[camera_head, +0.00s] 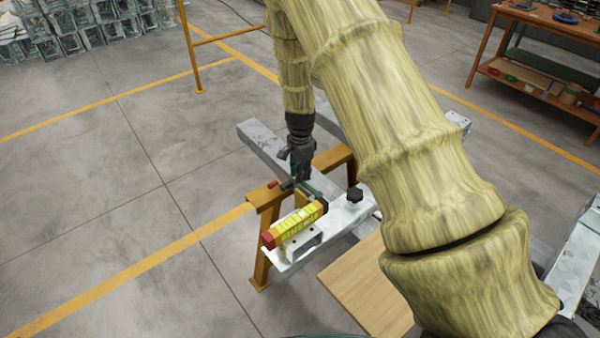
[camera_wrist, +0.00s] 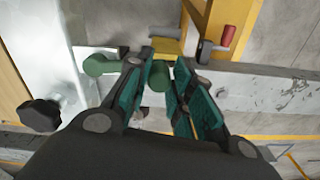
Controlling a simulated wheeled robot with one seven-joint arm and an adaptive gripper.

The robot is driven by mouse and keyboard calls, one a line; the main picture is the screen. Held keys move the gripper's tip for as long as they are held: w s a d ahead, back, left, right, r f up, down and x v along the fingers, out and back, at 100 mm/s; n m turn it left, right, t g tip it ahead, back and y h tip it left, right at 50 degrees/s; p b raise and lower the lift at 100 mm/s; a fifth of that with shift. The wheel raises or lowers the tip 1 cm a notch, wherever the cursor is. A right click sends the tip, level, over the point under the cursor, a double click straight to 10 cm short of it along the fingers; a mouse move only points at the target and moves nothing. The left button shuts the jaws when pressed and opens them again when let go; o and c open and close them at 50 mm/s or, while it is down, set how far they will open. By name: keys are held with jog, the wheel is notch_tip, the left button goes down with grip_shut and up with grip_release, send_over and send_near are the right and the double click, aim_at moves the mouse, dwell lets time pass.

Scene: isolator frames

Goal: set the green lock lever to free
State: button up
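The green lock lever (camera_wrist: 97,65) shows in the wrist view. Its round end lies left of my fingers, and its arm runs right behind the left finger to a green knob (camera_wrist: 158,77). My gripper (camera_wrist: 164,62) is open, with its teal-padded fingers on either side of that knob. Whether either pad touches the knob I cannot tell. In the head view my gripper (camera_head: 301,176) points down over the metal beam beside the orange trestle, and it mostly hides the lever there.
A red-handled lever (camera_wrist: 228,36) and a yellow block (camera_wrist: 167,47) sit close to my fingertips. A black star knob (camera_head: 353,194) and a yellow box with a red end (camera_head: 296,224) are on the beam (camera_head: 285,262). A wooden board (camera_head: 368,288) lies nearby.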

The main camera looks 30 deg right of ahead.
jog(key=shift+o, duration=1.2)
notch_tip(320, 180, up, 12)
